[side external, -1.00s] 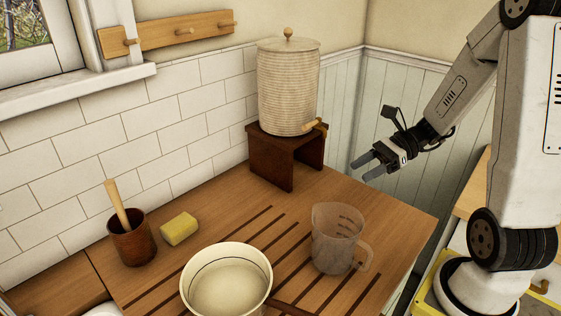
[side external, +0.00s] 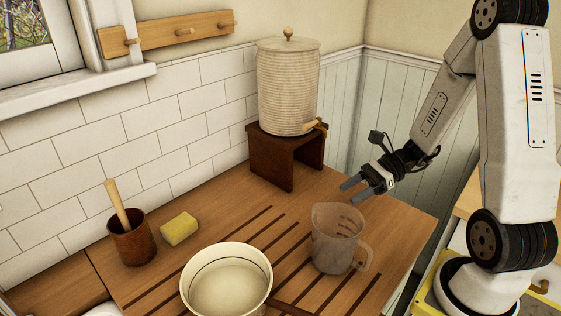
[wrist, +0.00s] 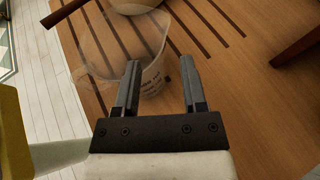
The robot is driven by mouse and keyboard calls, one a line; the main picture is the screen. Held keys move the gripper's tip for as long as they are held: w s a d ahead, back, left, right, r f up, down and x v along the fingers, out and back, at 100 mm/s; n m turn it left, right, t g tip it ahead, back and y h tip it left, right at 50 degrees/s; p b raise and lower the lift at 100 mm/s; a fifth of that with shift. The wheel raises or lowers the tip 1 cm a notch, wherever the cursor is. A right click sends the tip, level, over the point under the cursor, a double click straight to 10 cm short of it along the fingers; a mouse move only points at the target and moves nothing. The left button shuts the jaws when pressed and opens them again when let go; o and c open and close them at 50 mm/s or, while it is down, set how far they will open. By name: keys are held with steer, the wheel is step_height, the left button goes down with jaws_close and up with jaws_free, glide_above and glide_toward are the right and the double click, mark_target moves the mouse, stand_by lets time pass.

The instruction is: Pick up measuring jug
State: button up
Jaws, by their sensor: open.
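The measuring jug (side external: 334,240) is clear plastic with a handle on its right side. It stands upright on the wooden counter in the side view. My gripper (side external: 352,191) is open and empty, above and to the upper right of the jug, apart from it. In the wrist view, the jug (wrist: 110,42) lies beyond the gripper (wrist: 160,82), mostly to the left. One finger overlaps the jug's image and the other has wood behind it.
A cream pan (side external: 226,284) stands left of the jug. A ribbed dispenser (side external: 288,90) sits on a dark wooden stand (side external: 287,160) at the back. A yellow sponge (side external: 180,229) and a brown pot (side external: 130,245) are farther left. Grooved counter lies between them.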

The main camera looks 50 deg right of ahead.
mark_target(318, 215)
steer(key=shift+w+a+f, duration=0.1)
steer(key=shift+a+f, duration=0.05)
steer(key=shift+a, duration=0.05)
steer(key=shift+a, duration=0.1)
steer(key=shift+x, duration=2.5)
jaws_close()
steer(key=shift+f, duration=0.1)
steer(key=shift+s+f, duration=0.1)
steer(key=shift+s, duration=0.1)
